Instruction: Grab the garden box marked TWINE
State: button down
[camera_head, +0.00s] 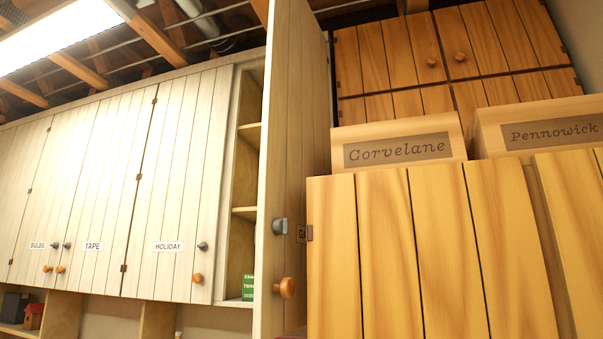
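A small green box or stack (248,288) with lines of white lettering sits low on the open side shelf (241,302), at the end of the white cabinets. The lettering is too small to read surely; a middle line may say TWINE. The edge of a tall open door (268,180) cuts off its right side. I see no other thing that could be marked TWINE. My gripper is not in view.
The tall door has an orange knob (286,288) and stands between the white cabinets (110,200) and a wooden cabinet (430,250). Boxes labelled Corvelane (398,150) and Pennowick (555,133) stand at the right. A red house-shaped item (34,317) is at lower left.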

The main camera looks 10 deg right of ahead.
aim_at(247, 280)
jog(key=i+j+z, duration=0.1)
jog(key=j, duration=0.3)
jog(key=i+j+z, duration=0.15)
jog(key=j, duration=0.2)
jog(key=i+j+z, duration=0.1)
jog(key=j, duration=0.35)
jog(key=i+j+z, duration=0.15)
jog(key=j, duration=0.25)
jog(key=i, duration=0.05)
